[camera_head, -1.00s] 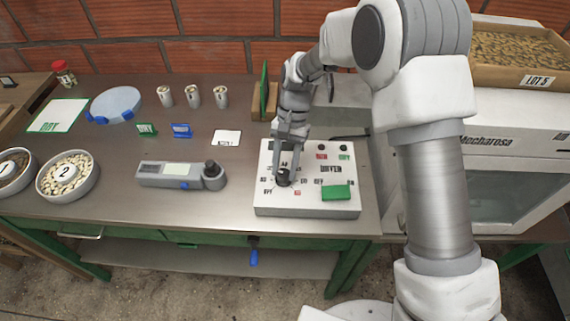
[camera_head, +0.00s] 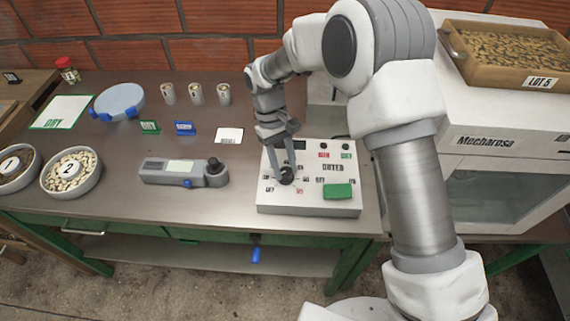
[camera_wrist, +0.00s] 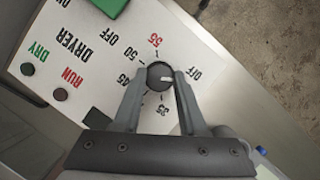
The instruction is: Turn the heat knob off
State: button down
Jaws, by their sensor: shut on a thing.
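The heat knob (camera_head: 286,176) is a small black round knob on the white dryer control panel (camera_head: 300,206). My gripper (camera_head: 282,164) reaches down to it from above, with its fingers on both sides of the knob. In the wrist view, my gripper (camera_wrist: 158,76) is shut on the knob (camera_wrist: 158,70). The knob's short white mark points right, roughly toward the OFF side. Labels 35, 45, 50, a red 55 and OFF ring the knob. The exact setting is hard to tell.
A green block (camera_head: 338,191) sits on the panel right of the knob. A grey handheld meter (camera_head: 182,173) lies left of the panel. The white Mecharosa machine (camera_head: 505,150) stands to the right, with a crate (camera_head: 505,55) on top.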

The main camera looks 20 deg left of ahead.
jog(key=shift+n+t, duration=0.4)
jog(key=shift+n, duration=0.6)
jog(key=shift+c, duration=2.3)
grip_release()
jog(key=shift+h, duration=0.3)
jog(key=v, duration=1.7)
jog(key=shift+r+p, duration=0.25)
jog(key=shift+p, duration=0.1)
